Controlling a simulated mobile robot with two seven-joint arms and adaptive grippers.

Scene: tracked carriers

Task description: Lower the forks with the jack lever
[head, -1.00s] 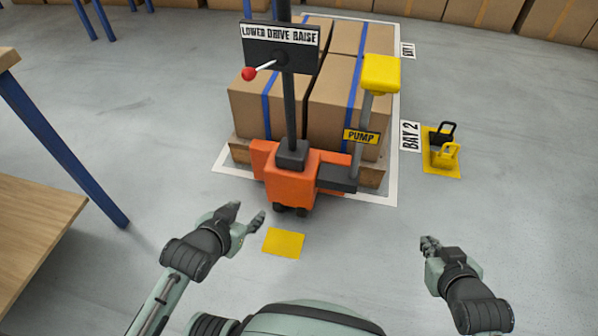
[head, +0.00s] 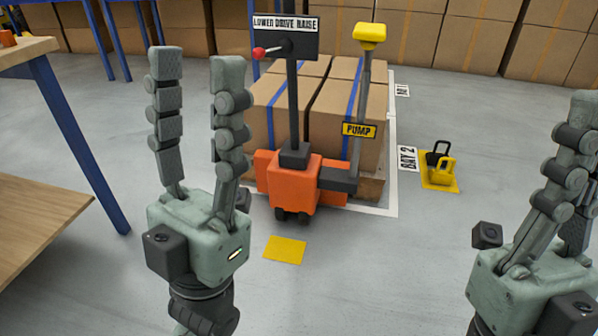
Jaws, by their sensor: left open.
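The orange pallet jack (head: 294,186) stands ahead with a dark upright post. The jack lever (head: 270,50), a short rod with a red knob, sits on the black panel (head: 305,38) marked LOWER DRIVE RAISE. The knob points left, toward the LOWER end. My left gripper (head: 198,62) is raised upright, open and empty, to the left of the panel and apart from the lever. My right gripper (head: 588,120) is raised at the right edge, partly cut off by the frame; its finger gap is not clear. The forks are hidden under the load.
Strapped cartons (head: 330,110) sit on a pallet in BAY 2, behind the jack. A yellow-topped PUMP handle (head: 370,34) rises right of the post. Yellow and black chocks (head: 440,168) lie on the right floor. A wooden table (head: 20,52) stands left. A yellow floor mark (head: 285,250) lies in front.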

